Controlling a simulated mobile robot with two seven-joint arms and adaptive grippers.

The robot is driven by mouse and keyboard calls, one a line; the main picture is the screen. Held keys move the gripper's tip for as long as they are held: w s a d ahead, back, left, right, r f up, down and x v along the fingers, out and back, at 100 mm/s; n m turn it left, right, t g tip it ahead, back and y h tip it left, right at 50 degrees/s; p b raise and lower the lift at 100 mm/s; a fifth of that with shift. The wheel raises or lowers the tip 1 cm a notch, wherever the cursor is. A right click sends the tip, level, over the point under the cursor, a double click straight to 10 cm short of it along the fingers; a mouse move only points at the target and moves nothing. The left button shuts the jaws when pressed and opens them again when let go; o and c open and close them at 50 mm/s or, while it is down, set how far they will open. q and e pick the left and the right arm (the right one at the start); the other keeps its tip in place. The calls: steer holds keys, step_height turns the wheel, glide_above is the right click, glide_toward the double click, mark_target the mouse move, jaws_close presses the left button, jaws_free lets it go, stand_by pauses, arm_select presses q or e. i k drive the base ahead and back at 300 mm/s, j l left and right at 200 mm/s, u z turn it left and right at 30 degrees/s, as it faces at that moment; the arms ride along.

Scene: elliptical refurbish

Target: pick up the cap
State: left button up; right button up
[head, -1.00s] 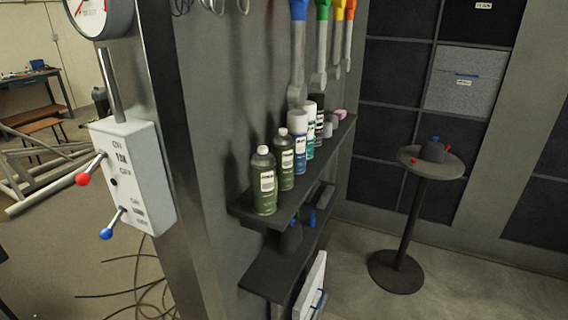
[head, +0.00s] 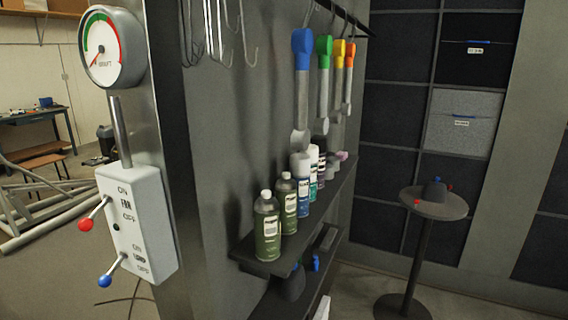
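A dark, rounded object that may be the cap (head: 434,191) sits on a small round pedestal table (head: 455,208) at the right of the head view. Small red and blue parts show around it. It is too small for me to be sure what it is. Another dark rounded object (head: 291,285) sits on the lower shelf, partly hidden under the upper one. Neither of my grippers is in view.
An upper shelf (head: 262,268) holds several spray cans and bottles (head: 268,228). Wrenches with coloured handles (head: 302,80) and metal hooks hang above. A switch box (head: 138,225) with red and blue levers and a gauge (head: 113,47) are at left. Floor shows around the pedestal.

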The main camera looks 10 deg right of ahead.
mark_target(335, 161)
steer(key=i+l+u, duration=0.1)
steer(key=u, duration=0.25)
steer(key=i+l+u, duration=0.1)
steer(key=l+u, duration=1.1)
steer(key=l, duration=0.5)
steer(key=l+u, duration=0.1)
steer(key=l, duration=0.65)
steer(key=k+l+u, duration=0.1)
steer(key=l, duration=0.6)
steer(key=k+l, duration=0.1)
steer(key=l, duration=0.6)
steer(key=l+u, duration=0.05)
